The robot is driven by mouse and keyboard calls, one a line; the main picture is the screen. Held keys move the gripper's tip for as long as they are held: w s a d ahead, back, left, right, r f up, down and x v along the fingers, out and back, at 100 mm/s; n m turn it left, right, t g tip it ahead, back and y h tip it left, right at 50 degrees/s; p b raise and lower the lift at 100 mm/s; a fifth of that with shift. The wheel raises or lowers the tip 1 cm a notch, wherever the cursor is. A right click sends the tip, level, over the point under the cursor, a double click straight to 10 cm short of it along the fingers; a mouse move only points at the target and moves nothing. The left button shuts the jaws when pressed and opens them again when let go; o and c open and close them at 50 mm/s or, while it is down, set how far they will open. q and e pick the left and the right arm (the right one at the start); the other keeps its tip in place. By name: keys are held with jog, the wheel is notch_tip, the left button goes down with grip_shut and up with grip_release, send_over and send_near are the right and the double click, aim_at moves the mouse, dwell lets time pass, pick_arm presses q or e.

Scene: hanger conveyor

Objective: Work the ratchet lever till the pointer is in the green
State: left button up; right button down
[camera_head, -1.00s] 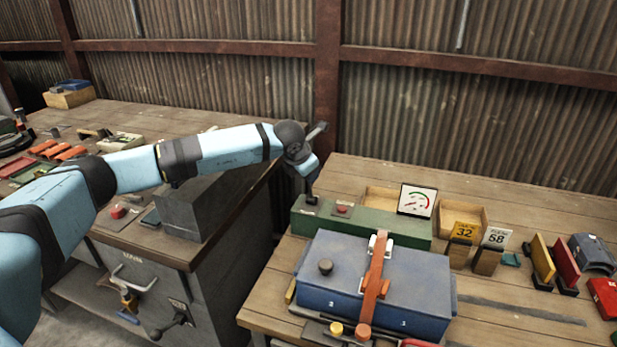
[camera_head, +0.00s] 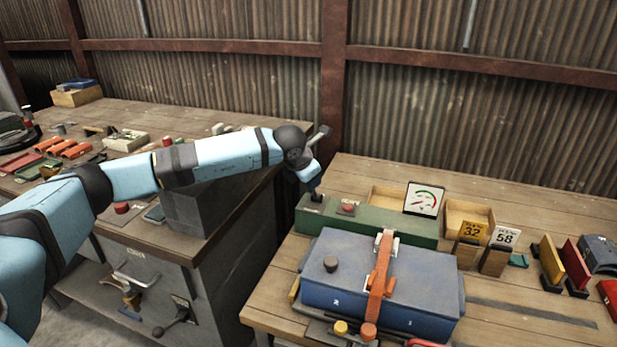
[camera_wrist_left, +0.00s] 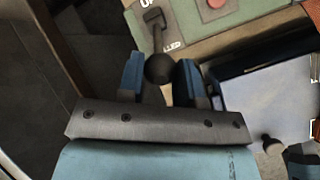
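My left gripper (camera_head: 314,190) reaches down at the box's left end. In the wrist view its blue fingers (camera_wrist_left: 160,80) lie on either side of the knob and appear to touch it. My right gripper is not in view.
A red button (camera_head: 347,208) sits on the green box beside the lever. A blue case (camera_head: 400,270) with an orange strap (camera_head: 380,275) stands in front.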

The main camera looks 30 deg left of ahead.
pick_arm(q)
jog(key=o, duration=0.4)
jog(key=shift+d+f, duration=0.15)
jog(key=shift+f, duration=0.1)
jog(key=shift+o, duration=0.2)
jog(key=shift+r, duration=0.1)
jog(key=v, duration=1.3)
jog(key=shift+r+p, duration=0.3)
jog(key=shift+r, duration=0.05)
jog(key=shift+s, duration=0.1)
